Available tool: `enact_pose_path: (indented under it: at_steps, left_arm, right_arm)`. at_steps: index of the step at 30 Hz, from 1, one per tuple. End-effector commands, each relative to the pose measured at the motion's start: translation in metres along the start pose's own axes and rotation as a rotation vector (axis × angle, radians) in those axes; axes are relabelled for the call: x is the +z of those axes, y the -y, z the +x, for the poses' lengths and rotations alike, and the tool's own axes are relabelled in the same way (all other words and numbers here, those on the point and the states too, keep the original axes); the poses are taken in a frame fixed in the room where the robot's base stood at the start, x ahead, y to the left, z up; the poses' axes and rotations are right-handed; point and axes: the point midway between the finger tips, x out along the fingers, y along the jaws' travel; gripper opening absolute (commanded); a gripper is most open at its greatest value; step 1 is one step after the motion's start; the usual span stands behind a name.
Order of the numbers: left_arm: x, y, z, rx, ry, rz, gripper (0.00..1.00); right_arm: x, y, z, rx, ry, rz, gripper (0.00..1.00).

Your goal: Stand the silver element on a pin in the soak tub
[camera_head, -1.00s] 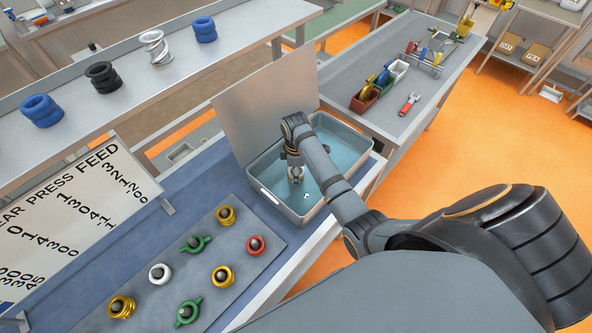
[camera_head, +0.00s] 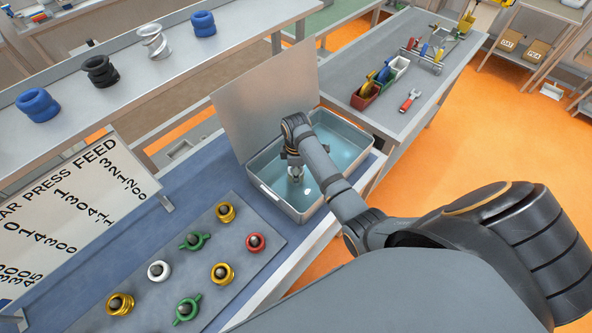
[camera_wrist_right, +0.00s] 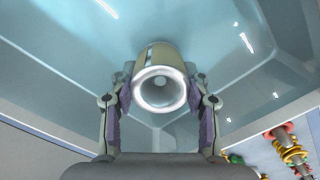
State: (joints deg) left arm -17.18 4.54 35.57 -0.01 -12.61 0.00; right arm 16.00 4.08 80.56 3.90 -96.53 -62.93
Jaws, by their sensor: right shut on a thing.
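My right gripper (camera_head: 294,170) reaches down inside the soak tub (camera_head: 268,193), a grey open box with pale blue water. In the right wrist view, my right gripper (camera_wrist_right: 160,105) is shut on a round, hollow silver element (camera_wrist_right: 160,88), with a finger on each side. Its bright ring end faces the camera, and its shaded body looks olive-grey. In the head view the element is small and mostly hidden below the fingers. I cannot make out a pin under it or whether it touches one. My left gripper is not in view.
A raised lid or panel (camera_head: 265,95) stands behind the tub. A grey tray (camera_head: 235,255) left of the tub holds several gold, green, red and white elements. The shelf (camera_head: 70,92) bears blue, black and spiral silver pieces. A right-hand bench (camera_head: 392,115) holds bins and tools.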

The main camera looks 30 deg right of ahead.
Motion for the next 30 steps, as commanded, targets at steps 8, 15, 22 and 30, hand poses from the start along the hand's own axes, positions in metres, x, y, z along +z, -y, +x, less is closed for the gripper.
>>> enact_pose_path:
  at_steps: [8, 15, 22, 30]
  left_arm:
    - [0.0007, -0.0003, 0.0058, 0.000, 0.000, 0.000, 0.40]
    - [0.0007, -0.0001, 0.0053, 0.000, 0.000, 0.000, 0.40]
    - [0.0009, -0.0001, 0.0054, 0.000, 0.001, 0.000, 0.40]
    - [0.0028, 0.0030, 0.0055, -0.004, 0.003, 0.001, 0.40]
  right_arm:
    - [0.0000, 0.0002, 0.0116, 0.000, 0.000, 0.000, 0.02]
    - [-0.0001, 0.0001, 0.0110, 0.000, 0.000, 0.000, 0.54]
    - [0.0000, 0.0002, 0.0112, 0.000, 0.000, 0.000, 0.75]
    - [0.0001, 0.0003, 0.0089, 0.000, 0.000, 0.000, 0.75]
